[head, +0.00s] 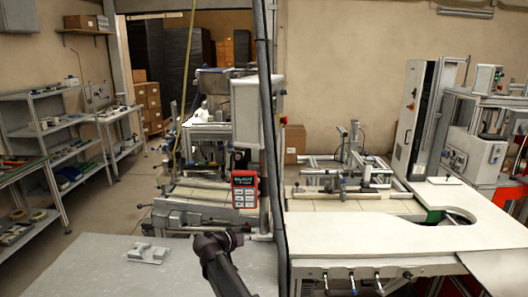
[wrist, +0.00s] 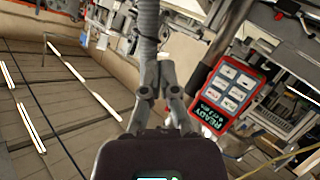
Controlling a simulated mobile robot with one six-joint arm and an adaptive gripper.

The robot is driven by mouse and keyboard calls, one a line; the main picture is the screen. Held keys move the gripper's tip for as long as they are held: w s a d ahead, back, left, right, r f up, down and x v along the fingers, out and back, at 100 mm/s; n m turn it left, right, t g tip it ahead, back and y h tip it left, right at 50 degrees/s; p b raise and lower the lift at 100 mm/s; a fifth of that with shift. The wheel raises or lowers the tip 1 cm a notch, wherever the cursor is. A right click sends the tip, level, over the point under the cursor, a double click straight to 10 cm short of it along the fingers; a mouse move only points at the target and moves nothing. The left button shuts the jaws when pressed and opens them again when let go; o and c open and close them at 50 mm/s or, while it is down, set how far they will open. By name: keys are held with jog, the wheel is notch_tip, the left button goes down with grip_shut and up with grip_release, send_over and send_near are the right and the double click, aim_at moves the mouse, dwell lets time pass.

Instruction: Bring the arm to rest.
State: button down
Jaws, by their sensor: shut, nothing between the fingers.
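My gripper (wrist: 158,72) shows in the wrist view with its dark fingers together and nothing held between them. In the head view my dark arm rises from the bottom edge, in front of a grey tabletop (head: 95,270); the fingers are not clear there. A red handheld panel (wrist: 230,92) with light keys and a lit screen is to the right of the fingers in the wrist view. In the head view the same panel (head: 245,189) hangs beside a dark upright post, above my arm.
A small grey metal part (head: 147,254) lies on the grey tabletop. A white curved workbench (head: 370,228) with fixtures is to the right. Shelves (head: 38,130) with small items stand at the left. The dark post (head: 266,110) rises close by my arm. Open floor shows between shelves and machine.

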jog(key=s+d+f+n+g+y, duration=0.1)
jog(key=s+d+f+g+y, duration=0.3)
jog(key=s+d, duration=0.6)
jog(key=s+d+f+n+g+y, duration=0.2)
jog(key=s+d+f+g+y, duration=0.3)
jog(key=s+d, duration=0.6)
notch_tip(320, 180, down, 3)
jog(key=shift+s+d+r+y, duration=0.15)
jog(key=shift+s+y, duration=0.35)
jog(key=shift+s, duration=0.6)
